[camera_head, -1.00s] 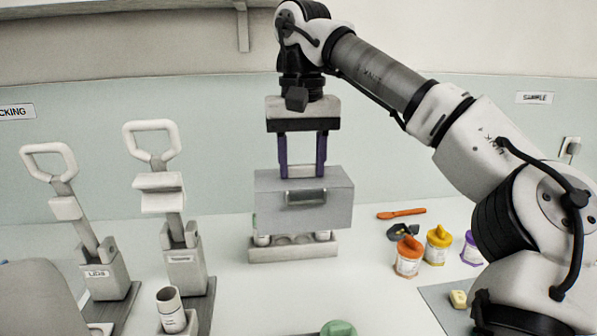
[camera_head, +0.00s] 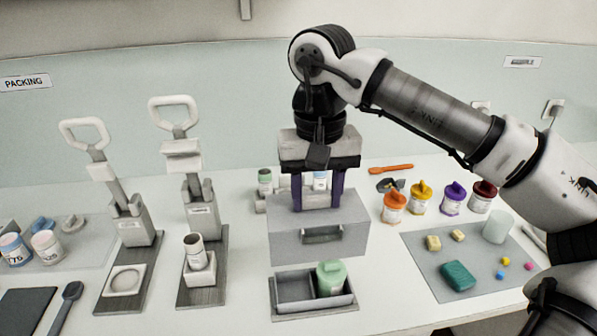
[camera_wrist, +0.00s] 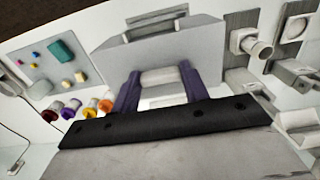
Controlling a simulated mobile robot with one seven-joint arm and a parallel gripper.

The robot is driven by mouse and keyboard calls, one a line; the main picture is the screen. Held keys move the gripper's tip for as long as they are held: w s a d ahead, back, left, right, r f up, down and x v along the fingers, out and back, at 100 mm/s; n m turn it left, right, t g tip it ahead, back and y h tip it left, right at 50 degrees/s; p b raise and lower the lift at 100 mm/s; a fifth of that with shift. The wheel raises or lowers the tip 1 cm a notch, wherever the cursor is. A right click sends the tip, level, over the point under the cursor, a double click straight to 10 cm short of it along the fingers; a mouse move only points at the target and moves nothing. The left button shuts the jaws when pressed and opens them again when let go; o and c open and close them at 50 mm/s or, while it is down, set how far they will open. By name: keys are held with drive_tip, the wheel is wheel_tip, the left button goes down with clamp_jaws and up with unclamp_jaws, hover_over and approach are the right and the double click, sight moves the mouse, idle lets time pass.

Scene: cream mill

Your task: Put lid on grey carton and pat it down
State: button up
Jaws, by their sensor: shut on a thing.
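A jar with a green top (camera_head: 331,279) stands in the right part of the carton. The left part looks empty.
Two lever presses (camera_head: 130,222) (camera_head: 200,215) stand left of the carton, the right one with a small jar (camera_head: 195,250) before it. Orange (camera_head: 394,206), yellow, purple and dark red jars stand at the right, behind a grey mat (camera_head: 415,250) with small blocks. A jar rack (camera_head: 261,201) stands behind the lid.

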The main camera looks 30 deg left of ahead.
sight(317, 208)
drive_tip(key=shift+f+b, duration=2)
drive_tip(key=shift+f, duration=0.55)
drive_tip(key=shift+f, duration=0.35)
drive_tip(key=shift+f+b, duration=1.05)
drive_tip(key=shift+f, duration=0.2)
drive_tip(key=shift+f, duration=0.2)
drive_tip(key=shift+f+b, duration=1.05)
drive_tip(key=shift+f, duration=0.2)
drive_tip(key=shift+f+b, duration=0.7)
drive_tip(key=shift+f, duration=0.2)
idle(0.3)
drive_tip(key=o, duration=2)
drive_tip(key=shift+c, duration=0.2)
drive_tip(key=shift+r, duration=0.1)
